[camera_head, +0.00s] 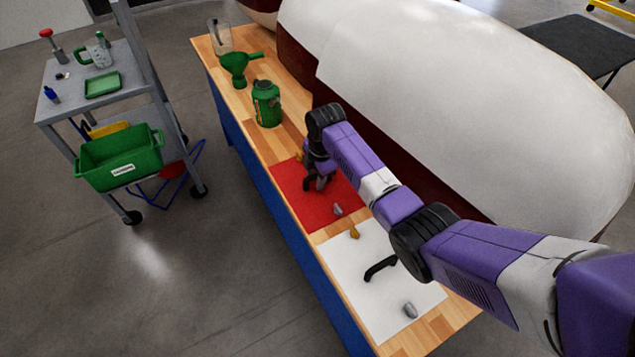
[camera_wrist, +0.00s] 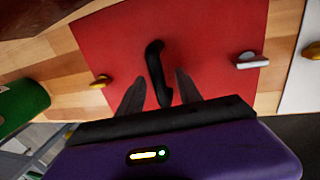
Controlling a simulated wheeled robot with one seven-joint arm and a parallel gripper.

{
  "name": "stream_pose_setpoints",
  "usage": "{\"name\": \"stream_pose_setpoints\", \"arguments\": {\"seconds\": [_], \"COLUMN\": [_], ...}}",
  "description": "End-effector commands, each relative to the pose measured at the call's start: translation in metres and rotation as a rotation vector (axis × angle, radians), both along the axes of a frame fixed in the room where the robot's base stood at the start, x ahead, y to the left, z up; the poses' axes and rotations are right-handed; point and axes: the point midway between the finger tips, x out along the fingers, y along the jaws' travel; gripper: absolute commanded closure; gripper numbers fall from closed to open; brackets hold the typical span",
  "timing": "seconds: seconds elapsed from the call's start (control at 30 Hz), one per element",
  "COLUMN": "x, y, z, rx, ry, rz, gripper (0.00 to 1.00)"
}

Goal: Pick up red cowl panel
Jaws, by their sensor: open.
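The red cowl panel (camera_head: 312,207) lies flat on the wooden bench. It also fills much of the wrist view (camera_wrist: 215,50). A black handle (camera_wrist: 155,62) stands at its middle, with a yellow latch (camera_wrist: 100,81) at one side and a grey latch (camera_wrist: 251,61) at the other. My gripper (camera_head: 320,183) is over the panel's middle, pointing down. In the wrist view its open fingers (camera_wrist: 160,80) lie on either side of the handle's lower end. I cannot tell whether they touch it. The arm hides part of the panel in the head view.
A white panel (camera_head: 365,315) with its own black handle (camera_head: 380,267) lies next to the red one. A green canister (camera_head: 266,103) and green funnel (camera_head: 237,66) stand farther along the bench. A large white cowling (camera_head: 450,75) rises close behind. A grey cart (camera_head: 125,55) stands left.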

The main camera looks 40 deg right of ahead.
Motion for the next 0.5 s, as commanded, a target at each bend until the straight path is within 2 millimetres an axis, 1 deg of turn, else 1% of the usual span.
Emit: {"name": "stream_pose_setpoints", "arguments": {"seconds": [0.1,0.13,0.33,0.5], "x": [0.0001,0.0001,-0.0001,-0.0002], "y": [0.0001,0.0002,0.0001,0.0002], "z": [0.0001,0.0002,0.0002,0.0002], "rx": [0.000,0.000,0.000,0.000], "ry": [0.000,0.000,0.000,0.000], "rz": [0.000,0.000,0.000,0.000], "gripper": [0.58,0.60,1.00,1.00]}}
